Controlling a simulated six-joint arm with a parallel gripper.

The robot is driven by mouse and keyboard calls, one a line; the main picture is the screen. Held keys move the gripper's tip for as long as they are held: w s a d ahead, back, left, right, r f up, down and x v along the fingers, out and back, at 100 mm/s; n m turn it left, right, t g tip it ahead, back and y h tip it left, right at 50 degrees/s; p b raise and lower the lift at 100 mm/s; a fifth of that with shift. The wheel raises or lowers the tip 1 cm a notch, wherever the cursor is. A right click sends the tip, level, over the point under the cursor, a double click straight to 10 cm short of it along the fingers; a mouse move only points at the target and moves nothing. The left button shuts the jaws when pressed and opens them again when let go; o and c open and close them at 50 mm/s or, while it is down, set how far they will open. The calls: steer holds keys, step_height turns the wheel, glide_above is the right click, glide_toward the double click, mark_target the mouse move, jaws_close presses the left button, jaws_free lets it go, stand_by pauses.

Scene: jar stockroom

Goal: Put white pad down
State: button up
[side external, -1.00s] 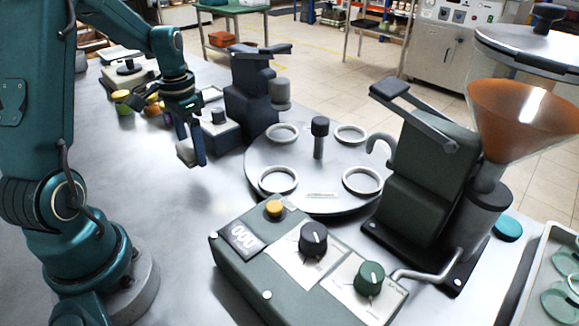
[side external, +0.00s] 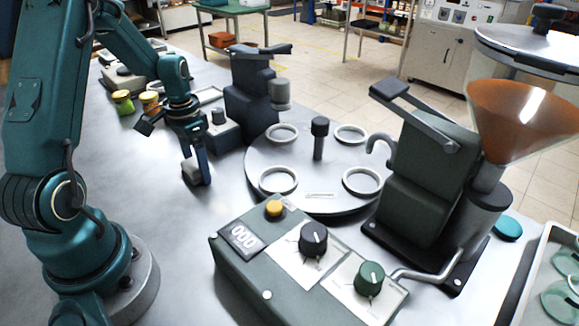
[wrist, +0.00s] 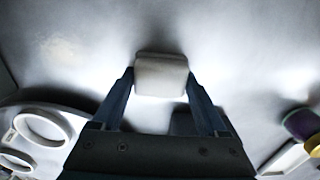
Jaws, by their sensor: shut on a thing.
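The white pad (wrist: 161,75) is a small pale block with rounded corners, seen between my fingertips in the wrist view. In the side view the pad (side external: 188,171) shows as a grey-white block, partly hidden by a finger. My gripper (side external: 197,168) points down and is shut on the pad, close to the grey bench top left of the round turntable. It also shows in the wrist view (wrist: 161,80), with a finger on each side of the pad. I cannot tell whether the pad touches the bench.
The turntable (side external: 319,203) with several white rings stands to the right. A control box (side external: 237,270) with knobs is in front. A dark machine (side external: 250,100) stands behind my gripper. The bench left of my gripper is clear.

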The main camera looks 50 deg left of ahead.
mark_target(196, 162)
steer(key=shift+f, duration=0.55)
steer(key=o, duration=1.3)
steer(key=shift+s, duration=0.1)
steer(key=shift+o, duration=0.2)
step_height(196, 162, up, 12)
steer(key=s+d+r+t, duration=0.2)
steer(key=s+d, duration=0.2)
steer(key=d, duration=0.5)
steer(key=s+d+r+t, duration=0.2)
steer(key=s+d+t, duration=0.1)
steer(key=d, duration=0.6)
steer(key=shift+s+d+r+t, duration=0.3)
steer(key=shift+s+d+r, duration=0.1)
steer(key=shift+s, duration=0.2)
